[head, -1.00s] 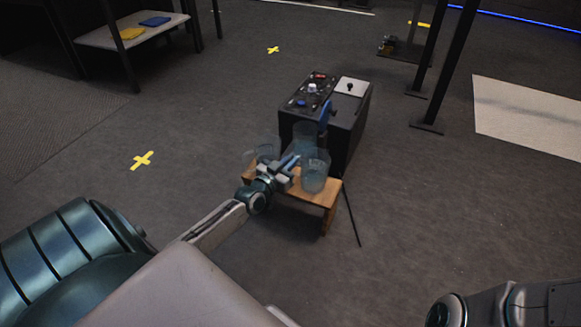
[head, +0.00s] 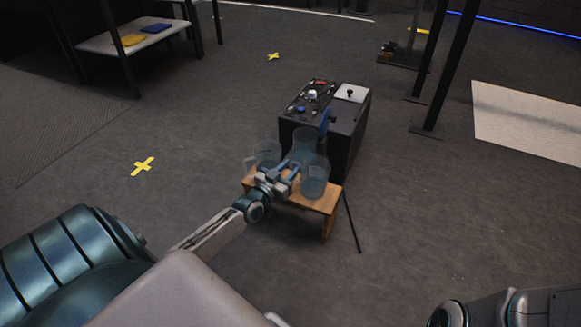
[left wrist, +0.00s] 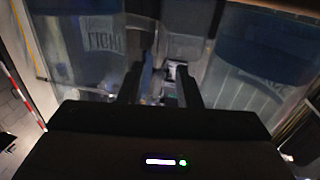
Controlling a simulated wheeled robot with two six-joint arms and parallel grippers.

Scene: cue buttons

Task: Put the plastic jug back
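Three clear, bluish containers stand close together on a small wooden bench (head: 322,201). The tallest, the middle one, appears to be the jug (head: 304,139). A shorter one (head: 268,153) is at its left and another (head: 314,181) at its front right. My left gripper (head: 286,171) is at the front of the bench, between the two shorter containers and in front of the jug. Its fingers look apart. In the left wrist view the two dark fingers (left wrist: 160,88) are spread, with clear walls on both sides; contact with the jug cannot be told. My right gripper is out of view.
A black cabinet (head: 350,133) with small controls on top stands right behind the bench. A thin dark rod (head: 352,222) lies at the bench's right. A low shelf (head: 100,43) stands far left. Open grey floor surrounds the bench.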

